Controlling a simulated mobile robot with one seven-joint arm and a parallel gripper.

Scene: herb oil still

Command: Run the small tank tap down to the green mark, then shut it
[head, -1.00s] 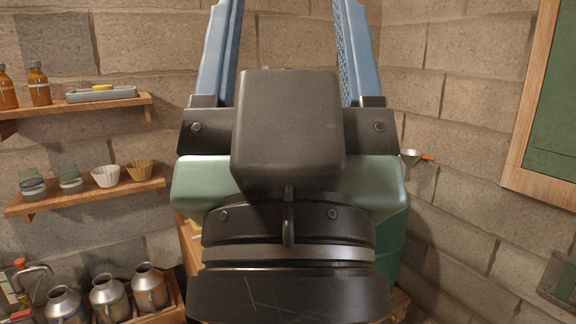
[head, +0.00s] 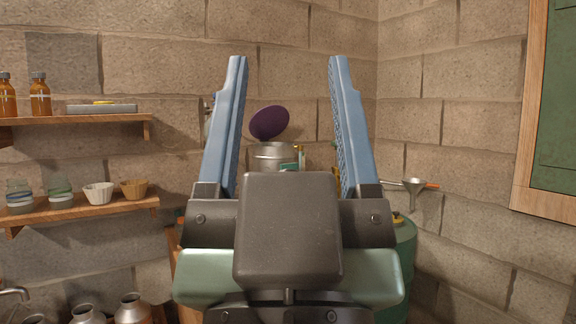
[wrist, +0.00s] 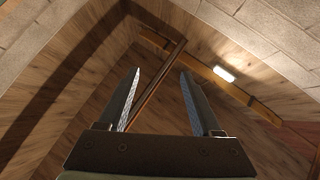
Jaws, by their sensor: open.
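My gripper (head: 288,62) stands in the middle of the head view, its two blue fingers pointing up and wide apart, with nothing between them. Behind the fingers is a steel vessel (head: 270,153) with a green patch (head: 289,167) on its side; my gripper body hides its lower part. I cannot tell whether this is the small tank or whether the patch is the green mark. A curved metal spout (head: 14,292) shows at the lower left edge, mostly cut off. In the wrist view my gripper (wrist: 160,72) is open against the wooden ceiling.
Two wall shelves hold brown bottles (head: 40,94), a tray (head: 101,109), jars (head: 59,193) and cups (head: 98,193). Metal cans (head: 131,309) stand at lower left. A green board (head: 556,110) hangs right.

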